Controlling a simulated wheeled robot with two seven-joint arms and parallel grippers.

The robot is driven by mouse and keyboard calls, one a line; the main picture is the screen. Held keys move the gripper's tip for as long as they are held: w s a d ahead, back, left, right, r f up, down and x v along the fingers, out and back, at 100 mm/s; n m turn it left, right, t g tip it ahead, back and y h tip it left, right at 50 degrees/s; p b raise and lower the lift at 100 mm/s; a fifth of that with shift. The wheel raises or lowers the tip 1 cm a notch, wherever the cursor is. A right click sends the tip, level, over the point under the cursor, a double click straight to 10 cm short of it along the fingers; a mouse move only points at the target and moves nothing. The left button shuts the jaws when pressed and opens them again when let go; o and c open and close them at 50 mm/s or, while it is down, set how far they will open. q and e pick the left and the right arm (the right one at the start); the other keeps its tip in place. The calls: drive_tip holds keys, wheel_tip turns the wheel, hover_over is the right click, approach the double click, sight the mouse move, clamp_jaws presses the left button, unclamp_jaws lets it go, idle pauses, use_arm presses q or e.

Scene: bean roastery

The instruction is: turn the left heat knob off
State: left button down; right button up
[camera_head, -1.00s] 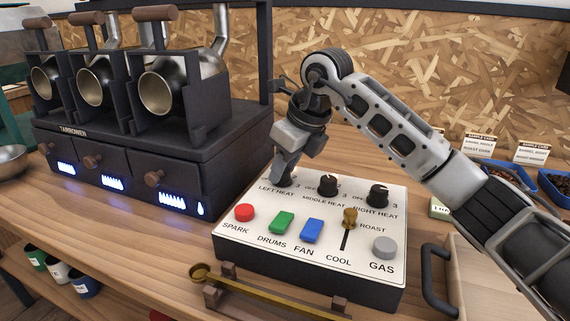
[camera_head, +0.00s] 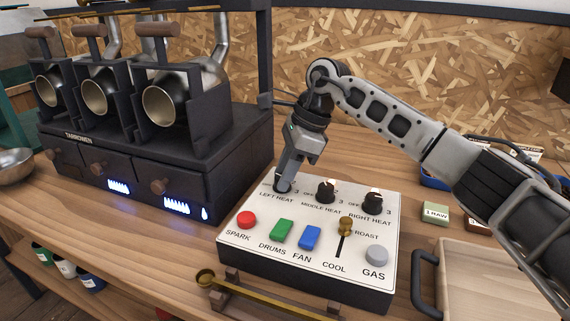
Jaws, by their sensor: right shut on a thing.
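The control box (camera_head: 301,262) has a white top with three black heat knobs along its back. The left heat knob (camera_head: 283,187) sits above its "LEFT HEAT" label, mostly covered by my right gripper (camera_head: 285,179). That gripper reaches down from above and is shut on the left heat knob; the knob's pointer is hard to make out. The middle heat knob (camera_head: 326,191) and right heat knob (camera_head: 372,202) are free of it. My left gripper is not in view.
Red spark (camera_head: 246,220), green drums (camera_head: 281,231), blue fan (camera_head: 309,238) and grey gas (camera_head: 377,255) buttons and a brass lever (camera_head: 345,228) sit in front of the knobs. A wooden tray (camera_head: 480,285) lies at right.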

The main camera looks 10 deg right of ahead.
drive_tip(key=shift+w+n+g+p, duration=0.1)
drive_tip(key=shift+n+g+p, duration=0.45)
drive_tip(key=shift+n, duration=0.95)
drive_tip(key=o, duration=1)
drive_tip(key=shift+c, duration=0.2)
drive_tip(key=p+v, duration=0.1)
drive_tip(key=v, duration=1.5)
drive_tip(key=shift+w+p, duration=0.15)
drive_tip(key=shift+p, duration=0.15)
drive_tip(key=shift+a, duration=0.1)
